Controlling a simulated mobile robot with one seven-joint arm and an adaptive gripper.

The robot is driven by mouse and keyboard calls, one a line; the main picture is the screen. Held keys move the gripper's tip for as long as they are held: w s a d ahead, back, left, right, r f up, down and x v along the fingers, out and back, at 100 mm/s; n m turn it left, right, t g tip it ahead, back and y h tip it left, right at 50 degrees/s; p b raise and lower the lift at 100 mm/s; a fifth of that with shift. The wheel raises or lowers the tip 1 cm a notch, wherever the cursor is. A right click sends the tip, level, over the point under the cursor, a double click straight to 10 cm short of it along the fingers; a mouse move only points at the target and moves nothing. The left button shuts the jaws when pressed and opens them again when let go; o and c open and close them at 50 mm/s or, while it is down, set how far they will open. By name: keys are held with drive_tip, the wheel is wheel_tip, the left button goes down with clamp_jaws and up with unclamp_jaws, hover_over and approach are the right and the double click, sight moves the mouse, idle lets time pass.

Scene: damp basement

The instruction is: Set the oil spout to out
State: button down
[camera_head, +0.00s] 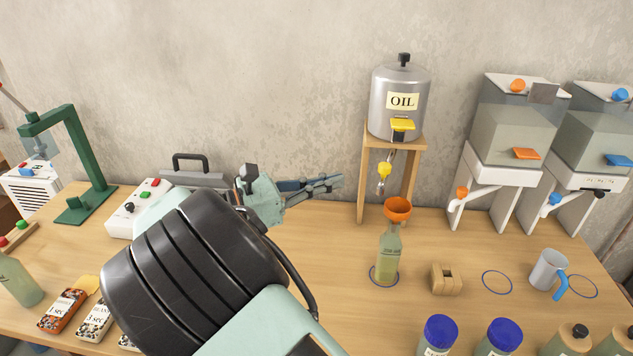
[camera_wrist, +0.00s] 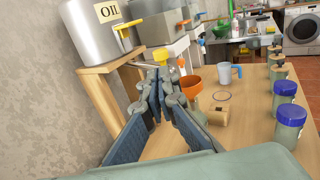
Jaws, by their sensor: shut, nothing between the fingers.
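The oil spout (camera_head: 383,178) is a small metal pipe with a yellow piece, hanging under the grey OIL canister (camera_head: 384,104). Its yellow piece (camera_wrist: 188,82) shows just beyond my fingers in the wrist view. The canister, with a yellow lever (camera_head: 402,124), stands on a wooden stand (camera_head: 363,170). Below the spout, a green bottle (camera_head: 388,258) with an orange funnel (camera_head: 397,208) stands on a blue ring. My gripper (camera_head: 339,181) is shut and empty, left of the spout and pointing toward it. I cannot tell the gap in depth; the spout is partly hidden in the wrist view.
A wooden block (camera_head: 445,279), a grey mug (camera_head: 547,270) and blue-capped jars (camera_head: 439,334) are on the table to the right. Two dispensers (camera_head: 503,130) stand at the back right. A white button box (camera_head: 133,207) and green press (camera_head: 75,160) are left.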

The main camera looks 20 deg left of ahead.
sight(379, 170)
drive_tip(key=p+x, duration=0.1)
drive_tip(key=x, duration=0.7)
drive_tip(key=shift+d, duration=0.2)
